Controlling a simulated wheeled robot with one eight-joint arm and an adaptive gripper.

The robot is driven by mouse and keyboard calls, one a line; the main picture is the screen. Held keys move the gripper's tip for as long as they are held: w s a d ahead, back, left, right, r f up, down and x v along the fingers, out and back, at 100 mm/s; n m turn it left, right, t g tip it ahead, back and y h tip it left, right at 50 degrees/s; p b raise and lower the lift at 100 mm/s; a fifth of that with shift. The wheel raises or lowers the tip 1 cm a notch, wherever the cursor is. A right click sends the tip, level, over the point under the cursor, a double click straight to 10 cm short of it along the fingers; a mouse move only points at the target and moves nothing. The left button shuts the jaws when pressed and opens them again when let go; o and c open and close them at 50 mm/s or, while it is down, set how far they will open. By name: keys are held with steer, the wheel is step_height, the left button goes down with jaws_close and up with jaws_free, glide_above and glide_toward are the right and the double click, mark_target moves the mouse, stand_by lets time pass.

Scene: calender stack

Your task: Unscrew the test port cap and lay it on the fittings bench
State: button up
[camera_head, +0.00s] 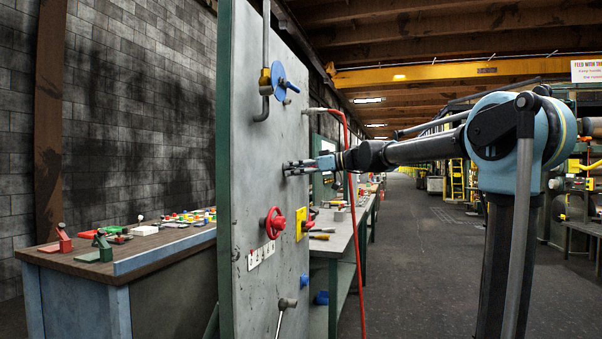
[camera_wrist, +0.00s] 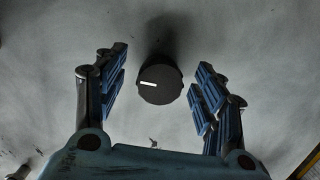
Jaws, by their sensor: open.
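A dark round cap or knob (camera_wrist: 160,86) with a white mark stands on the grey panel (camera_wrist: 240,40) in the wrist view; I cannot tell for sure that it is the test port cap. My gripper (camera_head: 289,168) is open, at the panel's face in the head view. In the wrist view its two blue-padded fingers stand on either side of the cap, with a gap on each side. Two benches show, a brown-topped one (camera_head: 68,262) at left and a grey-topped one (camera_head: 337,240) behind the panel; neither is labelled as fittings bench.
The upright panel (camera_head: 245,120) also carries a blue valve handle (camera_head: 279,80), a red handwheel (camera_head: 273,222) and a lever (camera_head: 287,304). A red hose (camera_head: 356,230) hangs near my arm. Clamps and small coloured parts crowd the left bench. The aisle at right is clear.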

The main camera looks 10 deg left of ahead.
steer(key=c, duration=1.1)
steer(key=shift+o, duration=0.4)
steer(key=shift+c, duration=0.3)
steer(key=shift+w+n+t, duration=0.1)
steer(key=shift+n+t, duration=0.2)
steer(key=shift+n, duration=0.7)
steer(key=shift+r+n, duration=0.1)
steer(key=shift+n, duration=0.8)
